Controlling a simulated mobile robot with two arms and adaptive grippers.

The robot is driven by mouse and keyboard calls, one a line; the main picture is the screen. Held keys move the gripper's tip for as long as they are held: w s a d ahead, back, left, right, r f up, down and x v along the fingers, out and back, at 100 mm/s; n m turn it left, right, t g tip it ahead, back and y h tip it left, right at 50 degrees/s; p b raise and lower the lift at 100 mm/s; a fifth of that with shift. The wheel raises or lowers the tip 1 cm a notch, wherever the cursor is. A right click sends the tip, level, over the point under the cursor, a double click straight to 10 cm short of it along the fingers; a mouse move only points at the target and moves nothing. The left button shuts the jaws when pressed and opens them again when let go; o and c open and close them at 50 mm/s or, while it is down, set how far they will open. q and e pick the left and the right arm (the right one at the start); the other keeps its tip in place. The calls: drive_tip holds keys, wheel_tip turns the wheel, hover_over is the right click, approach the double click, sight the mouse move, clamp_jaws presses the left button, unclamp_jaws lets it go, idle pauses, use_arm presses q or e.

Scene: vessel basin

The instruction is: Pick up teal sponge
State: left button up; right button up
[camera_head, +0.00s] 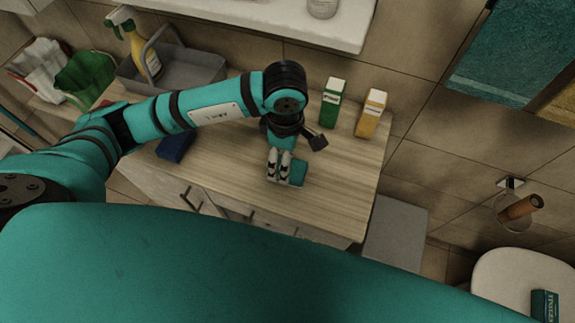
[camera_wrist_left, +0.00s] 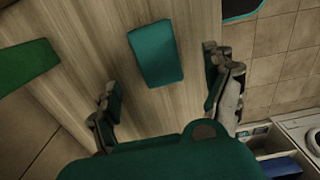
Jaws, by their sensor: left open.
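The teal sponge (camera_head: 299,173) lies flat on the wooden counter top (camera_head: 335,200), partly hidden behind my left gripper in the head view. In the left wrist view the whole teal sponge (camera_wrist_left: 155,54) shows as a rounded block on the wood. My left gripper (camera_head: 279,170) points down at the counter, just left of and over the sponge in the head view. In the left wrist view my left gripper (camera_wrist_left: 165,95) is open, one finger on each side of the sponge and apart from it. Nothing is between the fingers' tips. My right gripper is not in view.
A dark blue block (camera_head: 175,146) lies on the counter to the left. A green box (camera_head: 332,101) and a yellow box (camera_head: 371,112) stand at the back right. A grey caddy (camera_head: 185,68) with a spray bottle (camera_head: 140,45) stands at the back left. The counter's front right is bare.

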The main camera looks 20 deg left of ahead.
use_arm(q)
drive_tip(key=shift+f, duration=0.65)
wheel_tip(320, 180, down, 4)
drive_tip(key=shift+d+f+p, duration=0.1)
drive_tip(key=shift+d+p, duration=0.05)
drive_tip(key=shift+p, duration=1.05)
drive_tip(key=shift+w+f, duration=0.1)
drive_tip(key=shift+f, duration=0.45)
drive_tip(key=c, duration=0.9)
